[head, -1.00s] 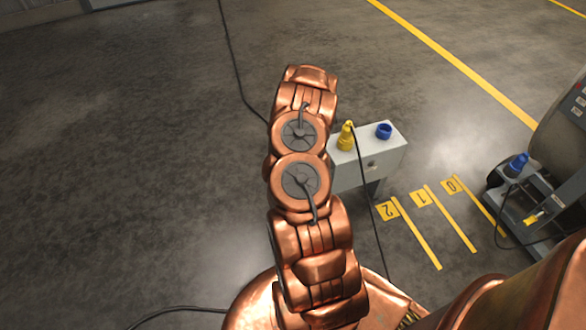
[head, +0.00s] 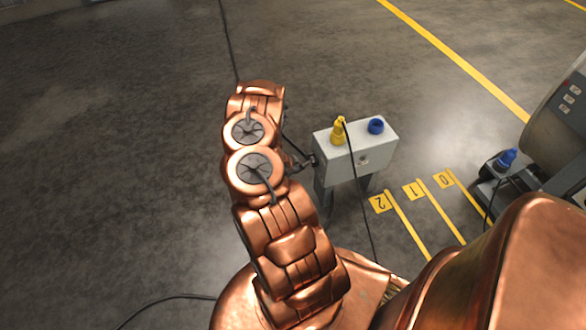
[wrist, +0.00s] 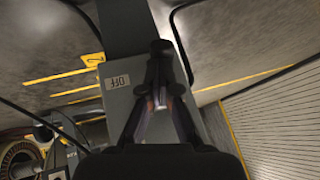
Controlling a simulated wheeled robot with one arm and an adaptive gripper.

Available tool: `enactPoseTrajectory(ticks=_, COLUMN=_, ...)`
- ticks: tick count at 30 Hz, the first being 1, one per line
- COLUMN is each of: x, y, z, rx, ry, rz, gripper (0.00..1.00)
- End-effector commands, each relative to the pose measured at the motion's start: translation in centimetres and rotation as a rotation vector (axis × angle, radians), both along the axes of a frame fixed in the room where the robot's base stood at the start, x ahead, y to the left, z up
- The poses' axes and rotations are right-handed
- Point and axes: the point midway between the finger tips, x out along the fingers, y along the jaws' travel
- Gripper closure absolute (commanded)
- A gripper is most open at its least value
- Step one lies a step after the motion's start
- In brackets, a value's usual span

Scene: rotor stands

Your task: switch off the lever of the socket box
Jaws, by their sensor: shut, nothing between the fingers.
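The socket box (head: 345,165) is a light grey box on legs, right of my arm in the head view. A yellow plug (head: 338,132) and a blue socket (head: 376,126) are on its top. My gripper (head: 312,160) is at the box's left end, partly hidden by my arm. In the wrist view my gripper (wrist: 161,50) is shut and lies over the box's grey face (wrist: 118,103). An upside-down OFF label (wrist: 117,81) is left of the fingers. I cannot make out the lever clearly; the fingers cover that part of the face. Contact cannot be told.
A black cable (head: 362,205) hangs from the yellow plug to the floor. Yellow floor strips with number tags (head: 414,190) lie right of the box. A machine with a blue plug (head: 507,158) stands at the right. The floor at left is mostly clear.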

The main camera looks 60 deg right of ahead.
Motion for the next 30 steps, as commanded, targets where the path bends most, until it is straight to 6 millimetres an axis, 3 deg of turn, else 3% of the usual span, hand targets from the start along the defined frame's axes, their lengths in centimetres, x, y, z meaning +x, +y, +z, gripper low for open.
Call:
enactPoseTrajectory(ticks=14, x=0.0, y=0.4, z=0.4, rx=0.003, ry=0.001, rz=0.000, gripper=1.00)
enactPoseTrajectory(ticks=21, x=0.2, y=2.3, z=3.8, rx=0.001, ry=-0.002, rz=0.002, gripper=1.00)
enactPoseTrajectory(ticks=30, x=0.3, y=4.3, z=6.6, rx=-0.001, ry=-0.002, rz=0.000, gripper=1.00)
